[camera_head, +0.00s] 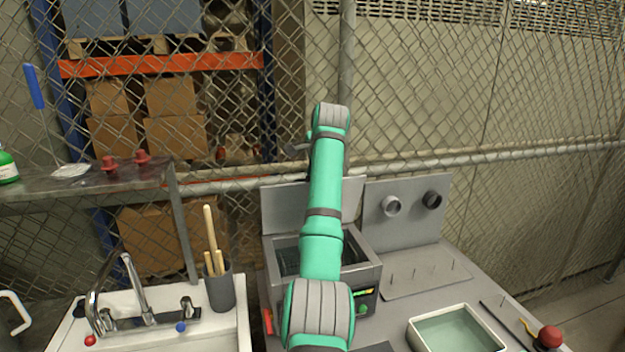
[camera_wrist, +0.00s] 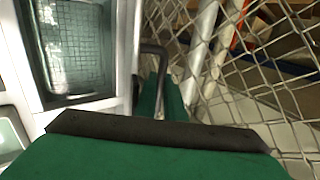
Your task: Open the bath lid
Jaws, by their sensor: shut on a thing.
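The bath (camera_head: 368,272) is a grey box on the right-hand counter, and its dark opening with mesh inside shows on both sides of my arm. A light grey panel, seemingly the bath lid (camera_head: 285,210), stands upright at the back of the bath, partly hidden by my arm. In the wrist view my gripper (camera_wrist: 162,95) has green fingers shut on a dark bar handle (camera_wrist: 153,48) beside a pale panel edge. The mesh in the bath (camera_wrist: 75,45) shows at left there.
A wire fence (camera_head: 450,165) with a horizontal rail runs close behind the counter. To the right are a pegged plate (camera_head: 425,275), a shallow tray (camera_head: 455,330) and a red button (camera_head: 549,337). A sink with a tap (camera_head: 130,290) and a utensil cup (camera_head: 219,288) stand left.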

